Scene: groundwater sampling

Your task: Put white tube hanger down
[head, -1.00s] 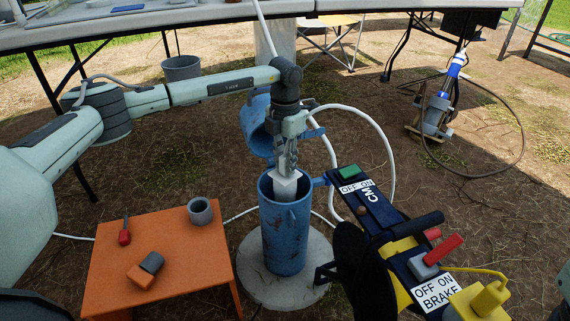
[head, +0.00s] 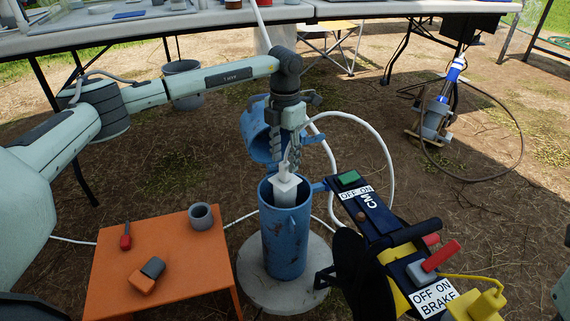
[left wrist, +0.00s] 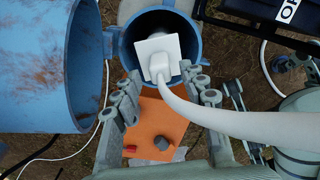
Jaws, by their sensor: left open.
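The white tube hanger (head: 284,187) sits in the mouth of the blue well pipe (head: 286,238), its top block standing above the rim. It also shows in the left wrist view (left wrist: 158,55), with a thick white tube (left wrist: 235,122) running from it to the lower right. My left gripper (head: 294,150) is open just above the hanger, fingers pointing down. In the left wrist view its fingers (left wrist: 165,100) are spread apart on both sides of the tube, clear of the hanger. The hanger's lower part is hidden inside the pipe. My right gripper is not in view.
The blue well cap (head: 256,138) stands open behind the pipe. An orange table (head: 180,245) with a grey ring (head: 201,216) and small tools is at left. A control panel (head: 375,215) with a reel stands close at right. White tables cross the back.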

